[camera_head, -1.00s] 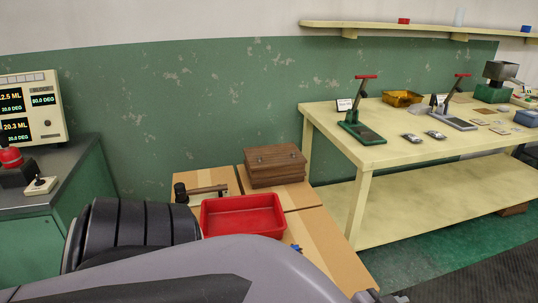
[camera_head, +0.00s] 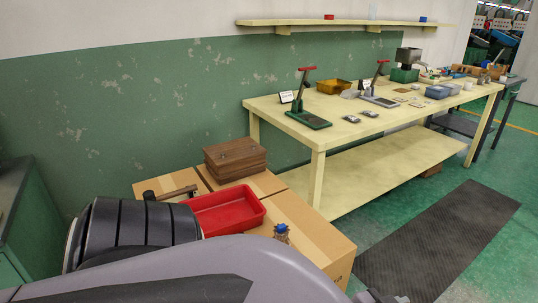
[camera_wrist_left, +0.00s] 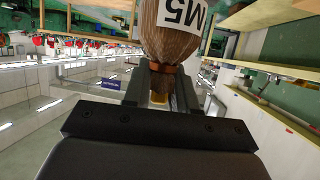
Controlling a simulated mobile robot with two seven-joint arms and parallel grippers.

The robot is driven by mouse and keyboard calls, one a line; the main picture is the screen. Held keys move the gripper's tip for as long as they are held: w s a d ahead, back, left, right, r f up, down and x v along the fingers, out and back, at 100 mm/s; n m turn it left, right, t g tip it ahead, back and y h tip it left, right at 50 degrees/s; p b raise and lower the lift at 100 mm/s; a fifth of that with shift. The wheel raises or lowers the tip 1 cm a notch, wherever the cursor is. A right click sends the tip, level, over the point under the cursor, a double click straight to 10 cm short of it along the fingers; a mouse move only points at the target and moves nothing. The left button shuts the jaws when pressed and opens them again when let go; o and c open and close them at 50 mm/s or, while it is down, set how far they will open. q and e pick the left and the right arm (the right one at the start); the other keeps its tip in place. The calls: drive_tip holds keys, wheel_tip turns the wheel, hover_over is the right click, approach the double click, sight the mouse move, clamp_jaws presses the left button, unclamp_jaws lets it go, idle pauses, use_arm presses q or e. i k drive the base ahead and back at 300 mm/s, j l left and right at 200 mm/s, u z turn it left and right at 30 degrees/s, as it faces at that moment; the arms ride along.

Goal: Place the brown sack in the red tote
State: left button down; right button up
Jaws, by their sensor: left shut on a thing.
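The red tote (camera_head: 228,214) sits on cardboard boxes in the middle of the head view, open at the top. It looks empty, though my arm covers its near left part. The brown sack (camera_wrist_left: 172,45) shows in the left wrist view with a white label reading M5 and a tied neck. My left gripper (camera_wrist_left: 160,92) is shut on the sack's neck, and the sack extends beyond the fingertips. The sack and left gripper cannot be made out in the head view. My right gripper is not in view.
A brown wooden case (camera_head: 235,159), a dark-headed hammer (camera_head: 170,193) and a blue-capped bottle (camera_head: 282,233) stand around the tote on the cardboard boxes (camera_head: 310,225). A cream workbench (camera_head: 335,132) with several tools is behind right. The floor at right, with a dark mat (camera_head: 440,240), is clear.

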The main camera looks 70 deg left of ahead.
sight(205, 225)
drive_tip(key=k+j, duration=0.15)
drive_tip(key=k, duration=0.15)
drive_tip(key=k+j, duration=0.1)
drive_tip(key=k, duration=0.2)
drive_tip(key=k+j+u, duration=0.3)
drive_tip(key=j, duration=0.25)
drive_tip(key=j+u, duration=0.25)
drive_tip(key=j, duration=0.65)
